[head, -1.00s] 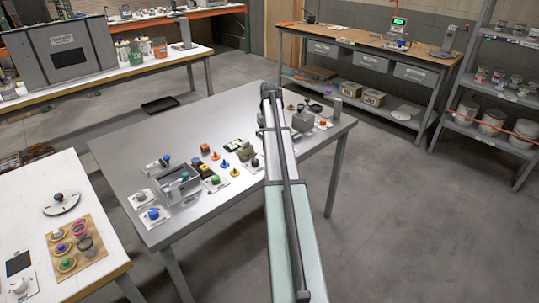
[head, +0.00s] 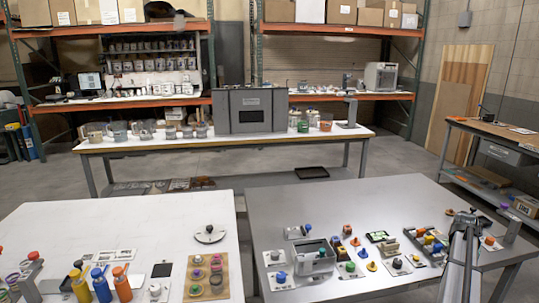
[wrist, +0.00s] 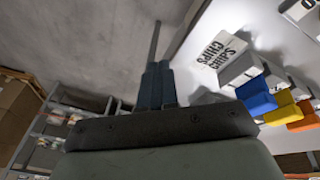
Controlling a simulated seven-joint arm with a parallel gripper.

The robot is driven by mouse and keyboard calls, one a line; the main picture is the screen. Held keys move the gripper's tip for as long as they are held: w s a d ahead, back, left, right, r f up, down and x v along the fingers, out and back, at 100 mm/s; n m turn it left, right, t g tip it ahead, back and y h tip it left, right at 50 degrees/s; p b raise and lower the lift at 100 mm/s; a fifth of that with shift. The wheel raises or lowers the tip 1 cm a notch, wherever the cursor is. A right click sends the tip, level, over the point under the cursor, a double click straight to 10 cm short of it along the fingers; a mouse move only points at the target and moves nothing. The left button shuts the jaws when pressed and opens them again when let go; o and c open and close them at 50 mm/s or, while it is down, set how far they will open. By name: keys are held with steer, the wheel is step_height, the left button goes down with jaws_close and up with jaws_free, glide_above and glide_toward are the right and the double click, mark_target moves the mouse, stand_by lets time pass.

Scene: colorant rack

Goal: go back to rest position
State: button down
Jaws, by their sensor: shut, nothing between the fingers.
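My gripper (wrist: 157,85) shows in the wrist view as two dark fingers pressed together, with nothing between them. In the head view my arm comes up from the bottom right, over the right part of the grey metal table (head: 345,205). Its far end is by a tray of colored pieces (head: 428,243); the fingers are too small to make out there.
A grey open box (head: 317,258) and several small colored knobs stand on the metal table. A white table (head: 130,225) at left holds bottles (head: 101,284) and a wooden board (head: 207,270). A workbench (head: 500,130) stands at far right. The metal table's back is clear.

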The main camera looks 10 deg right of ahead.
steer(key=s+d+f+m+h, duration=0.1)
steer(key=s+d+f+m, duration=0.15)
steer(key=s, duration=0.25)
steer(key=a+f, duration=0.4)
steer(key=f, duration=0.4)
steer(key=s+a+f+n+g+y, duration=0.1)
steer(key=a+f+n, duration=0.1)
steer(key=a+f, duration=0.75)
steer(key=s+a+f+n+y, duration=0.15)
steer(key=a+f, duration=0.45)
steer(key=a, duration=0.7)
steer(key=s+a+f+n+g, duration=0.1)
steer(key=a+f+n, duration=0.2)
steer(key=a+f, duration=0.65)
steer(key=s+a+f+n+g+y, duration=0.1)
steer(key=s+a+f+n, duration=0.1)
steer(key=s+a, duration=0.6)
steer(key=s+a+f+n+g+y, duration=0.1)
steer(key=s+a+f+n, duration=0.15)
steer(key=a, duration=0.95)
steer(key=s+a+n+g, duration=0.1)
steer(key=s+a, duration=0.4)
steer(key=s, duration=0.2)
steer(key=s+a+f+n+g, duration=0.1)
steer(key=s+a+n+g, duration=0.1)
steer(key=s+a, duration=0.3)
steer(key=s, duration=0.3)
